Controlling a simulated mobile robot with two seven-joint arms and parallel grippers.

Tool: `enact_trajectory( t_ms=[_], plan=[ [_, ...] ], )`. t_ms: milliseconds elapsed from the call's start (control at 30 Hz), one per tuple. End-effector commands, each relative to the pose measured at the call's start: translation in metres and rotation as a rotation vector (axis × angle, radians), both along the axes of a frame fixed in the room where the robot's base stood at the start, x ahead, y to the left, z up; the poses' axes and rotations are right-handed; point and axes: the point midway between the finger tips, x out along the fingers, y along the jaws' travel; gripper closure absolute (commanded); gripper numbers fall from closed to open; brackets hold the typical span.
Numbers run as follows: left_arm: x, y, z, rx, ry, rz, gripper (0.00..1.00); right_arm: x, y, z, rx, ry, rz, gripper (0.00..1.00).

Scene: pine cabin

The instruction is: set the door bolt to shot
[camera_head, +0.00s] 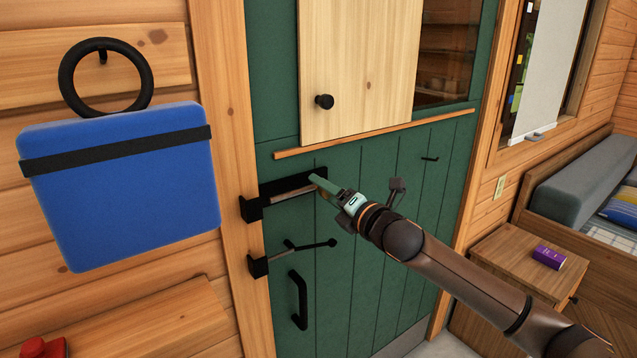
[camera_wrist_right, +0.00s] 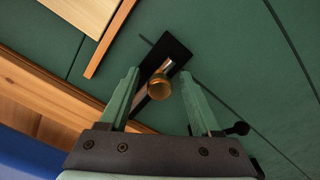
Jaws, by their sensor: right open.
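The door bolt has a black backplate (camera_head: 300,182) on the green door, with a pale metal rod (camera_head: 292,194) running along it. A black keeper (camera_head: 251,208) sits at the left, on the wooden door frame. I cannot tell whether the rod's end is inside the keeper. In the right wrist view the bolt's brass knob (camera_wrist_right: 159,86) stands out from the black plate (camera_wrist_right: 174,57). My right gripper (camera_head: 316,180) is at the plate's right part. Its fingers (camera_wrist_right: 163,90) are open, one on each side of the knob in that view.
Below the bolt are a thin latch (camera_head: 310,246) and a black pull handle (camera_head: 298,300). A wooden ledge (camera_head: 375,134) and a panel with a black knob (camera_head: 324,101) are above. A blue pad (camera_head: 120,200) hangs left. A wooden cabinet (camera_head: 515,255) stands right.

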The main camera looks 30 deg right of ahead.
Motion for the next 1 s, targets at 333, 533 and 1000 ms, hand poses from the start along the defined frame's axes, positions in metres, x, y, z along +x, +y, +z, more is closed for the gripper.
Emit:
enact_trajectory(
  t_ms=[333, 533, 1000],
  plan=[
    [-0.001, 0.0, 0.005, 0.001, 0.002, 0.001, 1.0, 0.026, 0.002, 0.0, 0.001, 0.0, 0.0, 0.36],
    [-0.001, 0.0, 0.005, 0.001, 0.003, 0.001, 1.0, 0.027, 0.002, 0.0, 0.0, 0.001, 0.001, 0.36],
    [-0.001, 0.0, 0.004, 0.001, 0.004, 0.0, 1.0, 0.027, 0.002, 0.0, 0.0, 0.0, 0.0, 0.81]
  ],
)
